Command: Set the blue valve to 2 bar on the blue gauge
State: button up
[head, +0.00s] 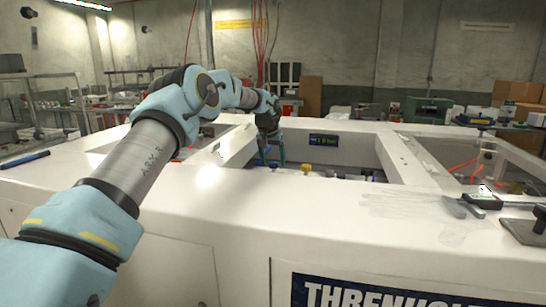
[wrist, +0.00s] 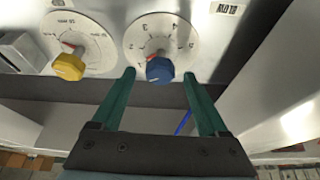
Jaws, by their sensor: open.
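The blue valve (wrist: 160,70) is a faceted knob in the wrist view, in front of a round white dial (wrist: 146,32) with figures around it. A short red mark shows just above the knob, at the upper left; I cannot tell its exact reading. My gripper (wrist: 159,76) is open, with one teal finger on each side of the knob's lower part. I cannot tell whether they touch it. In the head view my gripper (head: 271,156) reaches down into the white bench's opening, and the blue valve is not clearly visible there.
A yellow knob (wrist: 68,67) on its own dial is left of the blue one. A small display with green characters (head: 323,140), too small to read, is on the opening's back wall. The white bench (head: 230,205) surrounds the opening. Tools (head: 482,201) lie on its right top.

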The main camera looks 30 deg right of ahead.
jog(key=shift+f, duration=0.15)
jog(key=shift+c, duration=0.2)
grip_shut()
dwell(0.4)
